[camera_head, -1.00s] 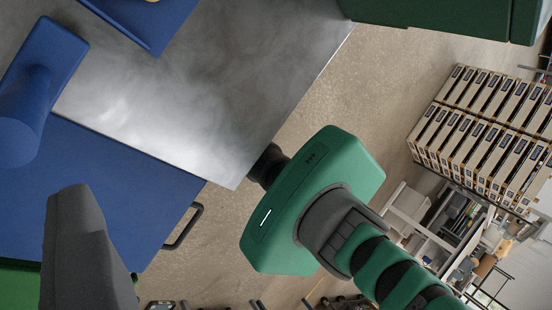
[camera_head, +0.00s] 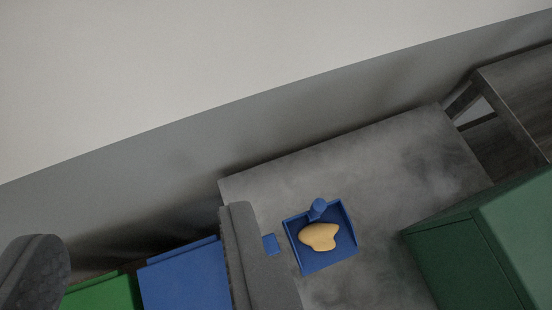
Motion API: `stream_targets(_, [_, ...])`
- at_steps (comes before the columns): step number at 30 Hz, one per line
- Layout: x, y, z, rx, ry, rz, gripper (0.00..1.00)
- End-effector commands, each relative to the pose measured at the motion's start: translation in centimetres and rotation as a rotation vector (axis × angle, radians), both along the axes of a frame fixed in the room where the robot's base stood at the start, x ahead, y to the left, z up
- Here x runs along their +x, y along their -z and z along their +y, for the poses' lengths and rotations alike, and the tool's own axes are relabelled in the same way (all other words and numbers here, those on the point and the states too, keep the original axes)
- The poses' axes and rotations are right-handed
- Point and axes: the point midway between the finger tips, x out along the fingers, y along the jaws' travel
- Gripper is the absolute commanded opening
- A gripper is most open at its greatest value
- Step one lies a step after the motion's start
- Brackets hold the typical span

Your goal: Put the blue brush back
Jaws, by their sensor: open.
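A small blue piece (camera_head: 271,244) shows on the grey metal table just right of my right finger. It may be part of the blue brush; the rest is hidden behind the finger. A blue tray (camera_head: 325,262) sits to its right on the table, with a blue upright knob or handle (camera_head: 318,207) at its far side and a yellow lump (camera_head: 320,236) in it. My gripper (camera_head: 140,228) is open, its grey fingers wide apart at the lower left and lower middle. Nothing shows held between them.
The grey table (camera_head: 390,160) stands by a plain wall (camera_head: 200,90). A blue box (camera_head: 190,280) and a green box (camera_head: 105,294) are at the lower left. A green cabinet (camera_head: 490,245) is at lower right, with a dark wooden piece (camera_head: 520,95) behind. The table's far part is clear.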

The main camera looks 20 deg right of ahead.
Motion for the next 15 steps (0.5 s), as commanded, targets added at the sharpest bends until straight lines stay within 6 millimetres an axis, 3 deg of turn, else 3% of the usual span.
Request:
stream_targets(3, [-2.5,-4.5,0.0,-0.068,-0.043,-0.145,0.46])
stream_targets(6, [-4.4,-7.6,0.0,-0.123,-0.069,-0.248,0.46])
stream_targets(11, [-6.7,-11.1,-0.3,-0.189,-0.092,-0.365,0.46])
stream_targets(15, [-7.6,-12.2,-0.4,-0.215,-0.099,-0.404,0.46])
